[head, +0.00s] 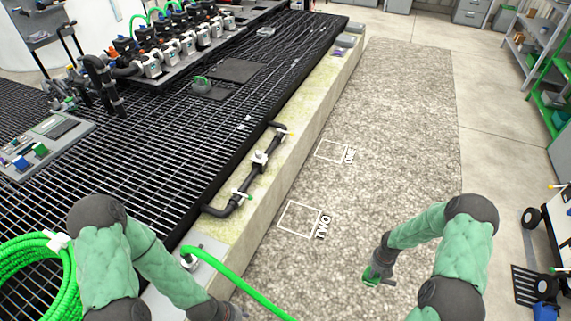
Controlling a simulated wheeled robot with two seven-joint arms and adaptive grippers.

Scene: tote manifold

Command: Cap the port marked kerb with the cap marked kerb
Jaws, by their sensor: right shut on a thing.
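My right gripper (377,276) hangs over the gravel strip at the lower right, pointing down. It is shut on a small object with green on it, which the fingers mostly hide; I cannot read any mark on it. A black pipe (246,184) with a white fitting (260,158) and small white tags lies along the pale stone kerb (308,112) in the middle. Which opening is the port marked kerb cannot be told at this size. My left gripper (236,311) is at the bottom edge, partly cut off; its fingers are unclear.
A green hose (235,278) runs from a plate on the kerb past my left forearm. Black grating (150,130) lies left, with a row of valves (170,48) behind. White squares (300,218) mark the gravel. A cart (548,225) stands right. The gravel between is clear.

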